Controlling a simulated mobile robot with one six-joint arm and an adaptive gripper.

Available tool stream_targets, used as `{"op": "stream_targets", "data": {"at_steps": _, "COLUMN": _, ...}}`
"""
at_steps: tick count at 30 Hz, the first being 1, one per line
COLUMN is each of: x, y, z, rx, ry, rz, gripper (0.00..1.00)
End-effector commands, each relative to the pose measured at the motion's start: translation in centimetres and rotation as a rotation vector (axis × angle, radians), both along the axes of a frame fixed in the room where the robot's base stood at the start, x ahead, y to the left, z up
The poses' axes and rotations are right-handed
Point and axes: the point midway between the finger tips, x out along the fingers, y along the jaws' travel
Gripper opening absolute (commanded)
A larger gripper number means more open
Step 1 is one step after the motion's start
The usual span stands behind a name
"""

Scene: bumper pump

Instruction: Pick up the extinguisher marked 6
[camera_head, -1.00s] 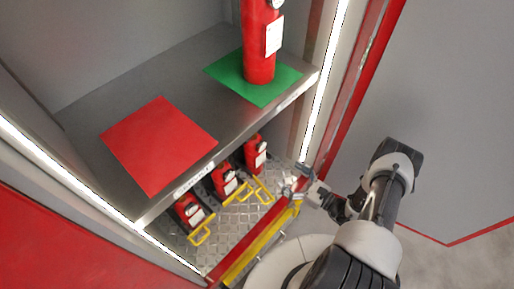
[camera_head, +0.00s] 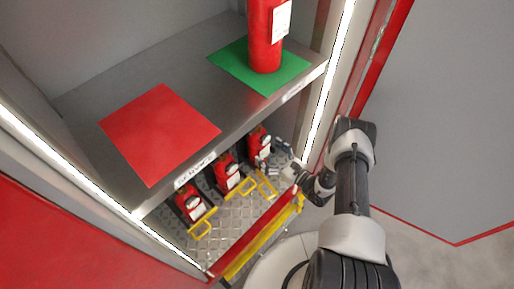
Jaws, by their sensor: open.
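Several red extinguishers show in the head view. One stands on a green mat (camera_head: 228,61) on the upper shelf, its top cut off by the frame; this upper extinguisher (camera_head: 262,40) carries a white label. Below, a left lower extinguisher (camera_head: 188,203), a middle lower extinguisher (camera_head: 225,172) and a right lower extinguisher (camera_head: 256,140) stand in a row in the lower bay. The numbers on their labels are too small to read. My gripper (camera_head: 277,158) is open, in the lower bay just right of the right lower extinguisher. I cannot tell whether they touch.
A red mat (camera_head: 160,133) lies bare on the upper shelf (camera_head: 150,65), whose front edge overhangs the lower bay. Yellow brackets (camera_head: 203,225) stand in front of the lower extinguishers on the diamond-plate floor (camera_head: 232,220). A lit door post (camera_head: 328,85) rises right of the opening.

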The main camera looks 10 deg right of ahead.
Motion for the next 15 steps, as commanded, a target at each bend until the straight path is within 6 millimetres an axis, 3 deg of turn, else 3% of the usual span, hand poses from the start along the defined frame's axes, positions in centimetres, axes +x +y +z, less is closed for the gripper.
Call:
{"op": "stream_targets", "data": {"at_steps": 6, "x": 2.5, "y": 2.4, "z": -0.1, "rx": -0.001, "ry": -0.002, "rz": 0.004, "gripper": 0.87}}
{"op": "stream_targets", "data": {"at_steps": 15, "x": 3.3, "y": 2.9, "z": 0.0, "rx": 0.000, "ry": 0.001, "rz": 0.001, "gripper": 0.87}}
